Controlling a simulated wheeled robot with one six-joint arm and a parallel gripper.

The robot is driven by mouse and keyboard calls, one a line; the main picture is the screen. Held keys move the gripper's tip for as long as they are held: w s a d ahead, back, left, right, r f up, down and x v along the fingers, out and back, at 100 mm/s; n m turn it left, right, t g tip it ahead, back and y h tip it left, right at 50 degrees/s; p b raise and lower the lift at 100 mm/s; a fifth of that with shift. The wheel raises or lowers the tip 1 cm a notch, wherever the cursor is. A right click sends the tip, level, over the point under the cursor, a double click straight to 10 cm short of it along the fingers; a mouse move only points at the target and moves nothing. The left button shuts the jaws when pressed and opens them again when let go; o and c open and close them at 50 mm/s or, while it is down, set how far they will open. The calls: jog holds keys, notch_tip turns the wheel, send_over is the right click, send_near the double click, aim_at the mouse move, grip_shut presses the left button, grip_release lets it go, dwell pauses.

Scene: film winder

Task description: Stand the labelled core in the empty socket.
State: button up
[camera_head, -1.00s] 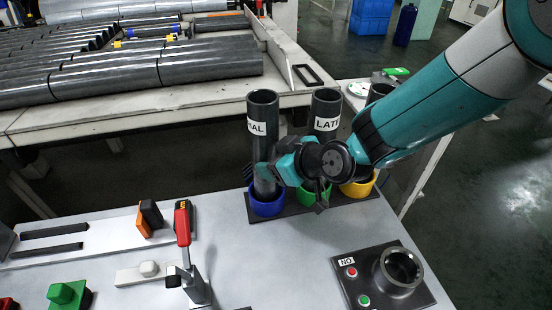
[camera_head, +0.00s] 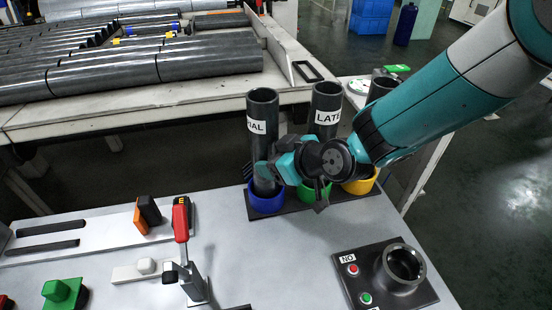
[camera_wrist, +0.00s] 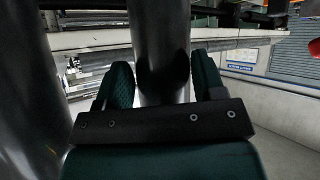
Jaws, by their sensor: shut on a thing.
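A dark tubular core (camera_head: 264,110) with a white label ending in "IAL" stands upright in the blue ring socket (camera_head: 266,203). My gripper (camera_head: 268,172) is shut on its lower part, just above the blue ring. In the wrist view both fingers (camera_wrist: 162,88) flank this dark core (camera_wrist: 160,45). A second core (camera_head: 326,100), labelled "LATE", stands in the green ring (camera_head: 313,194). A third core (camera_head: 382,87) stands above the yellow ring (camera_head: 360,184), mostly hidden by my arm. A grey metal ring socket (camera_head: 422,268) on the front right panel is empty.
A red-handled clamp (camera_head: 181,220) stands front centre, near a green block (camera_head: 62,292). Open table lies between the ring row and the panel. A conveyor of dark rolls (camera_head: 130,70) lies behind.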

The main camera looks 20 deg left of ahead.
jog(key=shift+f, duration=0.15)
jog(key=o, duration=1.1)
jog(key=shift+o, duration=0.2)
jog(key=b+v, duration=0.4)
jog(key=v, duration=1.3)
jog(key=shift+r, duration=0.2)
jog(key=shift+d, duration=0.1)
jog(key=s+d+r+m+g+h, duration=0.2)
jog(key=s+d+m+g+h, duration=0.2)
jog(key=s+d, duration=0.9)
jog(key=d+m+h, duration=0.2)
jog(key=d+m, duration=0.1)
jog(key=shift+g, duration=0.4)
